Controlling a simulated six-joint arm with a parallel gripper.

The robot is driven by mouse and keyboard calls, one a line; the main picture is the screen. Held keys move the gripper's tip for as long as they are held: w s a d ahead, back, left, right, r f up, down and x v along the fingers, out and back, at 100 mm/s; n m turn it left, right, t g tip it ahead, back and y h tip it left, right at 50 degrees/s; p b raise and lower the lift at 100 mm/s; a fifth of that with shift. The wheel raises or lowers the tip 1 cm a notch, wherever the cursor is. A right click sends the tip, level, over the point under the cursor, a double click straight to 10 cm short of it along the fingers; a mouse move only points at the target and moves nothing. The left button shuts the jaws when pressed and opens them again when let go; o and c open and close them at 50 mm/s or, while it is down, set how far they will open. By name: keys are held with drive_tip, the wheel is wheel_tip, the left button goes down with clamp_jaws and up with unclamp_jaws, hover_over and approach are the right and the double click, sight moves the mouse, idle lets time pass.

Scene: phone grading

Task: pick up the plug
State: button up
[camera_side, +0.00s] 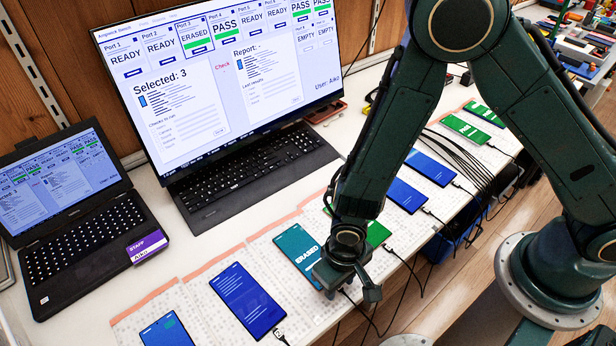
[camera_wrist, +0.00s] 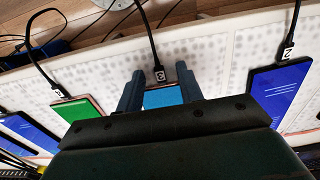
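The teal phone marked ERASED (camera_side: 293,247) lies on a white dotted mat, partly covered by my gripper (camera_side: 350,285). In the wrist view its blue-looking end shows between the fingers. A small plug (camera_wrist: 159,75) with a white mark on a black cable sits at that end; I cannot tell whether it is seated in the phone. My gripper (camera_wrist: 160,70) is open, one finger on each side of the plug and phone end, with visible gaps. In the side view this plug is hidden by the gripper.
A blue phone (camera_side: 246,300) lies on the left and a green phone (camera_side: 377,234) on the right, each with its own cable. Beyond are more phones. A monitor (camera_side: 220,80), keyboard (camera_side: 250,165) and laptop (camera_side: 75,220) stand behind. Black cables hang over the table's front edge.

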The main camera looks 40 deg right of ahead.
clamp_jaws()
drive_tip(key=shift+r, duration=0.15)
wheel_tip(320, 180, up, 20)
idle(1.2)
drive_tip(key=shift+r, duration=0.1)
idle(0.4)
